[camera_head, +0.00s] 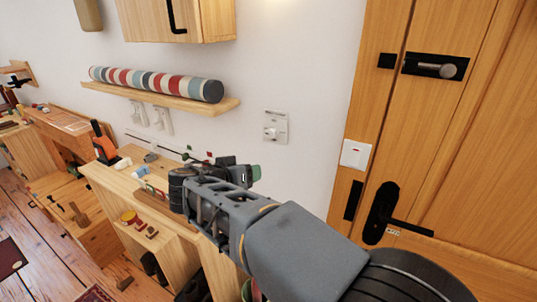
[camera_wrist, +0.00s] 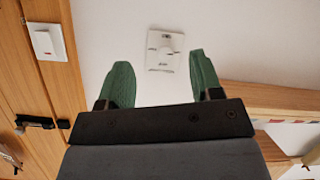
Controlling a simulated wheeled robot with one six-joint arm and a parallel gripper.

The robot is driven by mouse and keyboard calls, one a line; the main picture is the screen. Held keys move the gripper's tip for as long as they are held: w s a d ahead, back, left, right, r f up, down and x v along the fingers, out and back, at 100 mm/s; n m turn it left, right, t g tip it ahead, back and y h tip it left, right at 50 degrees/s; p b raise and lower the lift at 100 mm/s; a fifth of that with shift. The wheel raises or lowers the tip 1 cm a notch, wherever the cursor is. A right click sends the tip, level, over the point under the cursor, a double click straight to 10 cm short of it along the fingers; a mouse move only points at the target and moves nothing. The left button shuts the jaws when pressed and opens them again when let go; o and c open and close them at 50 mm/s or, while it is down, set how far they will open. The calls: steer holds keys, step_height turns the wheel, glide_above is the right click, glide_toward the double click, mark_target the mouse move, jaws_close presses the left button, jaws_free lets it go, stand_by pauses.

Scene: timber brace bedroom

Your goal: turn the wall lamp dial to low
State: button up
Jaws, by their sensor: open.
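The wall lamp dial is a small white knob on a white plate (camera_head: 276,127) on the white wall, between the shelf and the door. The plate also shows at the top middle of the wrist view (camera_wrist: 166,42), beyond the gap between my fingers. The knob's setting is too small to read. My gripper (camera_head: 255,172) has green fingers and is below and left of the plate in the head view. In the wrist view my gripper (camera_wrist: 160,60) is open and empty, with its fingers apart and not touching the dial.
A white rocker switch (camera_head: 355,154) is on the door frame, right of the dial. The wooden door (camera_head: 480,150) has a black handle (camera_head: 383,213). A wall shelf (camera_head: 165,97) holds a striped roll (camera_head: 155,84). A cluttered wooden bench (camera_head: 108,177) stands below. The wall around the plate is bare.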

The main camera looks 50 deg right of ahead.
mark_target(270, 134)
steer(key=w+d+m+h, duration=0.1)
steer(key=w+d, duration=0.1)
steer(key=d, duration=0.3)
steer(key=w+d+r+m+h, duration=0.1)
steer(key=w+d+h, duration=0.1)
steer(key=d, duration=0.3)
steer(key=w+d+r+m+t+h, duration=0.1)
steer(key=w+d, duration=0.1)
steer(key=d, duration=0.4)
steer(key=shift+w+r+m+h+p, duration=0.15)
steer(key=shift+w+m+h+p, duration=0.1)
steer(key=shift+m+h+p, duration=0.1)
steer(key=c, duration=0.9)
steer(key=shift+b, duration=0.3)
